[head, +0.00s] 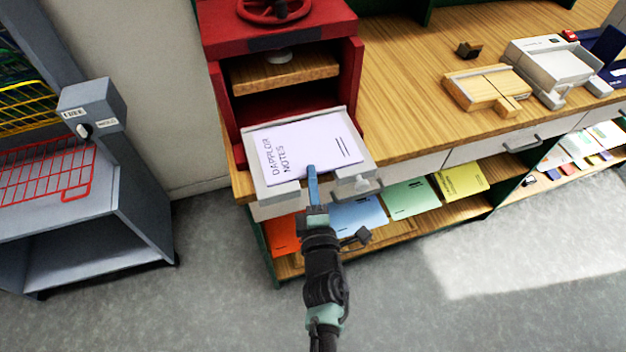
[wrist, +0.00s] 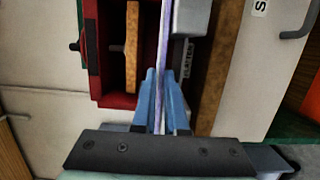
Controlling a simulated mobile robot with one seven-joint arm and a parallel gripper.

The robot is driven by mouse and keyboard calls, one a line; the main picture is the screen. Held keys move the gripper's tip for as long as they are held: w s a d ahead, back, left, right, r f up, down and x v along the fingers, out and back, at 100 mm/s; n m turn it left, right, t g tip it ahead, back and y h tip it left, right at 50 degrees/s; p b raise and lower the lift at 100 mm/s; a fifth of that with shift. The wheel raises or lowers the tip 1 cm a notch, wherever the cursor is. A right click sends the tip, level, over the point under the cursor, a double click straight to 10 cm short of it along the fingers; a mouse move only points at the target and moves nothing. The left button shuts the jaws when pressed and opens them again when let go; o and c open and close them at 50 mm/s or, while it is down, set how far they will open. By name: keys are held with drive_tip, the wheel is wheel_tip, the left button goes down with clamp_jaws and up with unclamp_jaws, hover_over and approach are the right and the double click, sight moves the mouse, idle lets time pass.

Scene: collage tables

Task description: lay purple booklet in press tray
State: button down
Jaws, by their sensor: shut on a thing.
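The pale purple booklet (head: 308,150), lettered "DAPPLOR NOTES", is at the grey press tray (head: 257,190) and covers most of its floor. My gripper (head: 312,170) is shut on the booklet's near edge with its blue fingers. In the wrist view, the booklet (wrist: 164,40) shows edge-on as a thin strip between the fingers of my gripper (wrist: 161,74). The tray's grey end (wrist: 192,18) is beside it there. I cannot tell whether the booklet touches the tray floor.
The red press (head: 222,95) stands directly behind the tray, with a wooden board (head: 285,72) inside. Coloured booklets, including a green one (head: 410,196), lie on the shelf below. A grey cart with a red wire basket (head: 45,172) stands left. Bare wooden bench (head: 405,85) lies right.

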drive_tip(key=c, duration=0.9)
unclamp_jaws()
drive_tip(key=shift+s+d+b, duration=0.15)
drive_tip(key=shift+s+d, duration=0.1)
drive_tip(key=shift+s, duration=1.9)
drive_tip(key=shift+s+d+b, duration=0.1)
drive_tip(key=shift+s+d, duration=0.1)
drive_tip(key=shift+s, duration=1.95)
drive_tip(key=shift+s+d+b, duration=0.15)
drive_tip(key=shift+s+d, duration=0.1)
drive_tip(key=shift+s, duration=1.9)
